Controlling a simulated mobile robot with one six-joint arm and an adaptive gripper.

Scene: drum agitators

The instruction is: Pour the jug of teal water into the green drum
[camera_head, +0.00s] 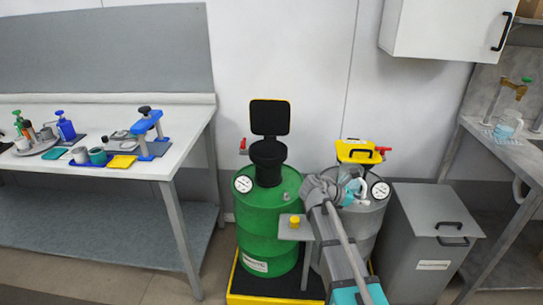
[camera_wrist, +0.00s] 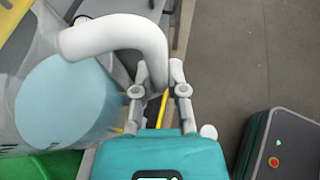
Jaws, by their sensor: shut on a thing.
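The green drum (camera_head: 270,230) stands on a low platform. A black funnel (camera_head: 268,158) sits on its top, with a square black lid (camera_head: 270,117) raised behind it. My gripper (camera_wrist: 160,92) is shut on the white handle of a clear jug (camera_wrist: 25,60), which holds teal water (camera_wrist: 62,102). In the head view the jug (camera_head: 353,188) is over the grey drum's top, right of the funnel and apart from it. My arm partly hides the jug and gripper there, so its exact tilt is hard to tell. A bit of green shows below the jug in the wrist view.
The grey drum (camera_head: 368,222) has a yellow lid (camera_head: 357,151) raised at its back. A small post with a yellow button (camera_head: 295,221) stands before the drums. A grey bin (camera_head: 425,255) stands right. A workbench (camera_head: 110,112) with tools stands left; a sink counter (camera_head: 500,145) stands far right.

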